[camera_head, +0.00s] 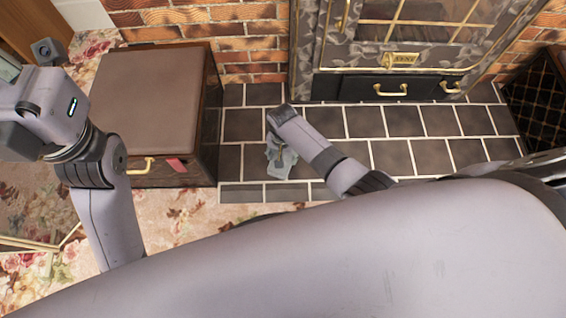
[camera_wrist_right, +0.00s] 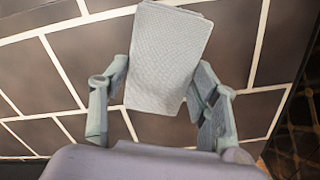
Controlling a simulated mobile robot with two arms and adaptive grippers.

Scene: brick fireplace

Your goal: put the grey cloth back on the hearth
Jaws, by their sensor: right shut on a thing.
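The grey cloth (camera_wrist_right: 165,58) is a pale, textured, folded rectangle between the fingers of my right gripper (camera_wrist_right: 160,95) in the right wrist view. The right gripper is shut on it. In the head view the right gripper (camera_head: 280,160) hangs over the dark tiled hearth (camera_head: 405,122), and the cloth is hard to separate from the fingers there. The hearth tiles also show behind the cloth in the wrist view. I cannot tell whether the cloth touches them. Of my left gripper only a sliver (camera_head: 8,68) shows at the left edge, and its fingers are cut off.
A brown-topped chest (camera_head: 155,85) stands left of the hearth. The stove (camera_head: 390,50) with brass handles stands behind it, and a dark gridded box (camera_head: 540,100) at the right. Floral carpet (camera_head: 180,220) lies in front. Hearth tiles right of my right gripper are clear.

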